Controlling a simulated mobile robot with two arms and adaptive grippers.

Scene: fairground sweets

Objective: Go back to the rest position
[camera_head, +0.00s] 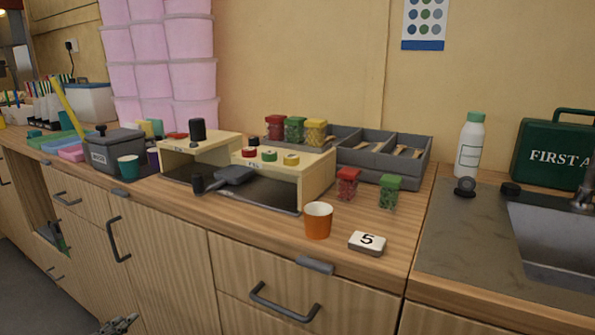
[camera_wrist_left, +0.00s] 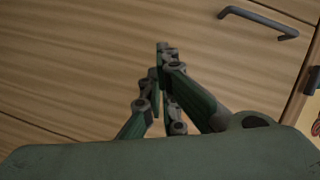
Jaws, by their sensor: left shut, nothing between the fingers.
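My left gripper (camera_head: 118,325) shows at the bottom edge of the head view, low in front of the wooden cabinet doors and below the counter. In the left wrist view its fingers (camera_wrist_left: 163,50) are closed together with nothing between them. A cabinet front with a dark handle (camera_wrist_left: 258,22) lies beyond them. Most of the left arm is out of the head view. My right gripper is in neither view.
Dark handles (camera_head: 285,303) stick out from the cabinet fronts. A sink (camera_head: 560,235) is at right.

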